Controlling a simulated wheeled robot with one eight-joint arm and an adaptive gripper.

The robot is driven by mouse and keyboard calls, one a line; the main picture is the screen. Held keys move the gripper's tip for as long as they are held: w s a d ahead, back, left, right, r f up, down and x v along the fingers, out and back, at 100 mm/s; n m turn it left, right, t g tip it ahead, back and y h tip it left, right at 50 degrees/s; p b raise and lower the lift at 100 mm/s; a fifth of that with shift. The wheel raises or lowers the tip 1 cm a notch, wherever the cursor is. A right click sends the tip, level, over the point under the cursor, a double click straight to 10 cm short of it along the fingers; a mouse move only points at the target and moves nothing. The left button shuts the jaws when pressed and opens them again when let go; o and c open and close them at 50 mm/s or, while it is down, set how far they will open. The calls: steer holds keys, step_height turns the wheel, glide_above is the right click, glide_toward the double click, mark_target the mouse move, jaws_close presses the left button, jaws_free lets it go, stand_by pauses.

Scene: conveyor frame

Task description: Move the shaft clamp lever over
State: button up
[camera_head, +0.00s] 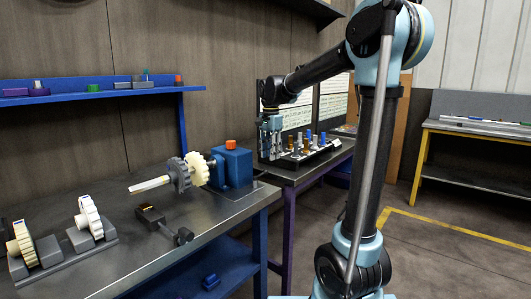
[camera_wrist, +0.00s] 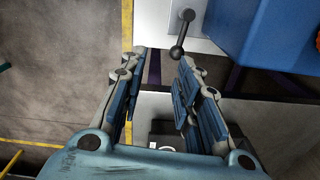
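A black lever with a ball end (camera_wrist: 181,40) stands on a pale surface beside the blue block (camera_wrist: 270,30), just beyond my fingertips in the wrist view. I take it as the shaft clamp lever; I cannot make it out clearly in the head view. My gripper (camera_wrist: 162,60) is open and empty, with the lever's ball near the right fingertip and apart from it. In the head view my gripper (camera_head: 271,152) hangs pointing down, right of the blue block (camera_head: 231,168) with its orange knob (camera_head: 231,145). A pale shaft (camera_head: 149,185) carrying two gears sticks out left of the block.
A dark fixture with a ball-ended rod (camera_head: 165,224) lies on the front bench (camera_head: 190,262). Gears on grey stands (camera_head: 80,238) are at left. A dark rack (camera_head: 300,160) of several upright parts stands behind my gripper. A blue shelf (camera_head: 100,95) runs above.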

steer(key=shift+w+a, duration=0.75)
steer(key=shift+a, duration=0.15)
steer(key=shift+w+a+f+m, duration=0.15)
steer(key=shift+a+m, duration=0.05)
steer(key=shift+m, duration=0.1)
steer(key=shift+f, duration=3.75)
steer(key=c, duration=0.6)
